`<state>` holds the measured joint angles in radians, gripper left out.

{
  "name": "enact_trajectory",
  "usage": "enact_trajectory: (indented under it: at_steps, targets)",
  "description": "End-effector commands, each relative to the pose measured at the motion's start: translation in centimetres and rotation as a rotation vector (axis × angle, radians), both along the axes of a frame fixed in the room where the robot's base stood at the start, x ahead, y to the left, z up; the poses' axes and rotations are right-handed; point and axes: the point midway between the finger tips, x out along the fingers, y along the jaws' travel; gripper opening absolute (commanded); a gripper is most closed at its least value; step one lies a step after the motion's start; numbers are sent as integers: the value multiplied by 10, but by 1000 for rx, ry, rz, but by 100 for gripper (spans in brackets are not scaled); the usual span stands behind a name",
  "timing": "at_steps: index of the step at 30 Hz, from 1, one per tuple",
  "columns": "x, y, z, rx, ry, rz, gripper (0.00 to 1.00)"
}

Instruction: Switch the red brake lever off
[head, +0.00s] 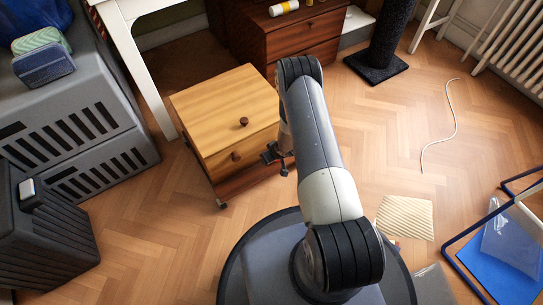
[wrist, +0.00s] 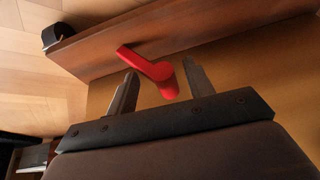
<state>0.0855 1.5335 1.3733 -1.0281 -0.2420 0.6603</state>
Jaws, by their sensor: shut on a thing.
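The red brake lever (wrist: 150,65) shows in the wrist view against the brown lower edge of a wooden drawer unit. Its rounded end lies between the two metal fingers of my gripper (wrist: 159,76), which is shut on it. In the head view my gripper (head: 270,154) is at the front right side of the small wooden drawer unit (head: 215,100), low down. The lever itself is hidden there. The unit stands on small casters, and its drawers with dark round knobs look closed.
A grey slatted crate (head: 75,130) and a dark bin (head: 45,240) stand at the left. A darker drawer unit (head: 300,40) is behind. A black post base (head: 376,66), a white cord (head: 455,125), a striped cloth (head: 405,216) and a blue-framed item (head: 500,265) lie right.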

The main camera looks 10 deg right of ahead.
Motion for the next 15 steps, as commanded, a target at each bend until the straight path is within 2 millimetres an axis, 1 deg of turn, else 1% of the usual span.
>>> enact_trajectory:
  at_steps: [1,9,11,13,15]
  targets:
    - [-14,3,-13,0,30,5,42]
    - [-14,3,-12,0,31,2,42]
    - [-15,2,-9,1,30,2,42]
    - [-16,1,-2,0,28,1,42]
    - [-18,-1,10,1,26,0,42]
